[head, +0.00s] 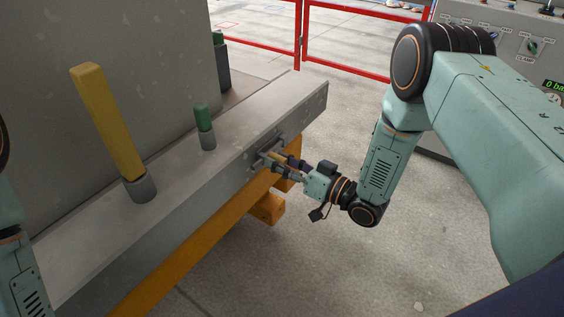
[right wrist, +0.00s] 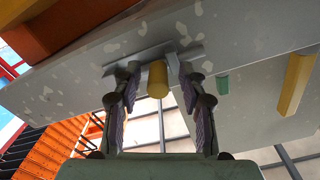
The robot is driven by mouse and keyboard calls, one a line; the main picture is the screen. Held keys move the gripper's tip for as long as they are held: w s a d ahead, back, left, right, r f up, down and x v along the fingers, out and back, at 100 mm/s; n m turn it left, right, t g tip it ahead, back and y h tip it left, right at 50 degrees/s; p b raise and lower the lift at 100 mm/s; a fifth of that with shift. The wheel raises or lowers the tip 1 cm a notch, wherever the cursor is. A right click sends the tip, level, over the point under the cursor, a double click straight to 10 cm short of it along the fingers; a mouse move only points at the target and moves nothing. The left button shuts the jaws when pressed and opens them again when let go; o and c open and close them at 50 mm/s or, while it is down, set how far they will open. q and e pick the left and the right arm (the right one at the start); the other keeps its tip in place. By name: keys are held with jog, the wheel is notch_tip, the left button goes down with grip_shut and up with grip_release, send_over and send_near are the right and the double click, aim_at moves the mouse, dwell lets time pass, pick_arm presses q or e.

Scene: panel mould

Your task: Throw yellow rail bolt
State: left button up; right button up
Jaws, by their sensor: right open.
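The yellow rail bolt (right wrist: 158,79) shows in the right wrist view as a short yellow cylinder end at a bracket on the side of the grey rail (head: 170,185). My right gripper (head: 279,160) is at the rail's outer side face near its far end. In the right wrist view the open fingers stand on either side of the bolt, with a visible gap on each side. In the head view the fingers and bracket hide most of the bolt. My left arm shows only at the left edge; its gripper is out of view.
A tall yellow bar (head: 108,120) stands in a grey socket on the rail, with a green-topped peg (head: 204,125) beyond it. A large grey panel (head: 110,45) rises behind. An orange beam (head: 185,255) runs below. A red barrier (head: 345,62) and control console (head: 515,45) stand farther back.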

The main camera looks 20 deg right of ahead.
jog(key=shift+w+f, duration=0.1)
jog(key=shift+w, duration=0.05)
jog(key=shift+c, duration=1.2)
grip_shut()
